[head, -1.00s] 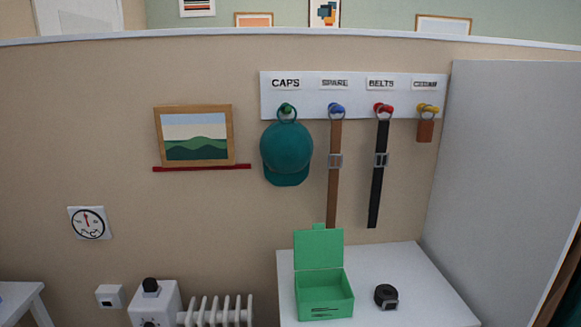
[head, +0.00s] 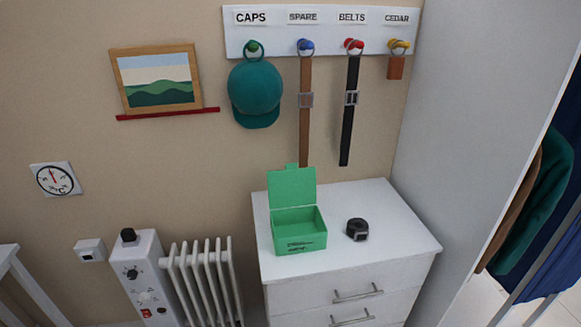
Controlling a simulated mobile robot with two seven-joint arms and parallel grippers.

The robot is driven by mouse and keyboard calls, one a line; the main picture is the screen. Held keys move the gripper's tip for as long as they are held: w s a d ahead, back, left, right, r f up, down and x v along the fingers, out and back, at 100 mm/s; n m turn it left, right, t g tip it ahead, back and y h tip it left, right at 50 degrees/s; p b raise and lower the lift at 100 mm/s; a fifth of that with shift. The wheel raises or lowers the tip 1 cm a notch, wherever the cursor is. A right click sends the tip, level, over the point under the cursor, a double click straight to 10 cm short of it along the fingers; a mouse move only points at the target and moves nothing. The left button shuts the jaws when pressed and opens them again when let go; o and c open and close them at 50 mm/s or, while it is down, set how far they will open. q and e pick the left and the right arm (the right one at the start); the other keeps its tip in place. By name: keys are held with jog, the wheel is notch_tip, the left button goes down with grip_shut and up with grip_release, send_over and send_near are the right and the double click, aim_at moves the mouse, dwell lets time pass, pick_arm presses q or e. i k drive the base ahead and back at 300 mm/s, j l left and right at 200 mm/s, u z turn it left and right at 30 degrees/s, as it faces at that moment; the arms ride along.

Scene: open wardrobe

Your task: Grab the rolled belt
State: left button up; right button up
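The rolled belt (head: 357,229) is a small black coil with a metal buckle at its front. It lies on the white top of the drawer cabinet (head: 405,238), right of the open green box (head: 300,243). A small gap separates the belt from the box. Neither of my grippers shows in the head view.
The green box's lid stands up at the back. A teal cap (head: 256,92), a brown belt (head: 305,128) and a black belt (head: 350,125) hang above. A white panel (head: 455,130) rises right of the cabinet; a radiator (head: 205,280) stands left.

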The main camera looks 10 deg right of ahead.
aim_at(357, 228)
jog(key=i+z, duration=0.1)
jog(key=i, duration=0.75)
